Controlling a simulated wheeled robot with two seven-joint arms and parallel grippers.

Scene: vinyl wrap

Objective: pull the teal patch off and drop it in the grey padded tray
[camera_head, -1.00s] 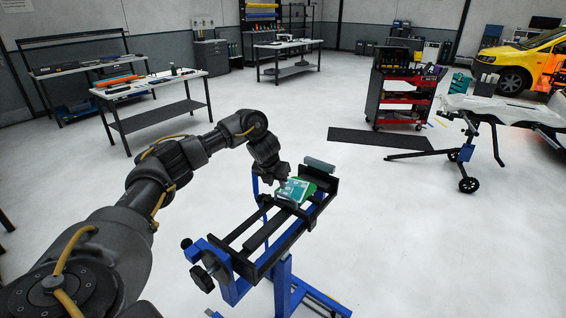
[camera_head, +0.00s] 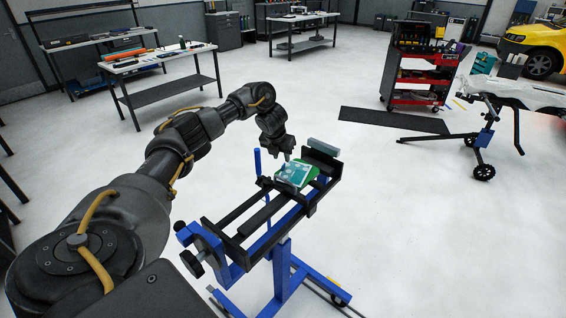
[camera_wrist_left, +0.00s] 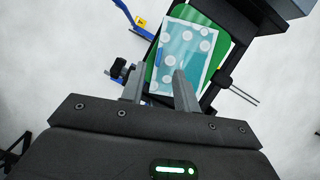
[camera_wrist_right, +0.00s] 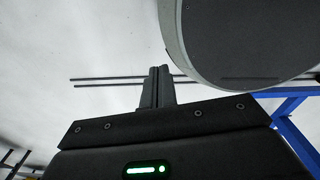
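The teal patch (camera_head: 293,174) lies on a green panel (camera_head: 312,173) on a black-railed blue stand. In the left wrist view the patch (camera_wrist_left: 186,52) is a pale-edged teal rectangle with several white round spots. My left gripper (camera_wrist_left: 157,83) is open and empty, its right fingertip overlapping the patch's lower edge in that view; contact cannot be told. In the head view the left gripper (camera_head: 287,155) is just behind the patch. My right gripper (camera_wrist_right: 158,70) has its fingers together and holds nothing visible. A rounded dark-grey surface with a pale rim (camera_wrist_right: 245,40), possibly the grey padded tray, is beside it.
The stand (camera_head: 283,272) has a clamp knob (camera_head: 193,263) at its near end and a grey block (camera_head: 323,147) at its far end. A red tool cart (camera_head: 418,75) and a work bench (camera_head: 160,66) stand farther back. Open floor surrounds the stand.

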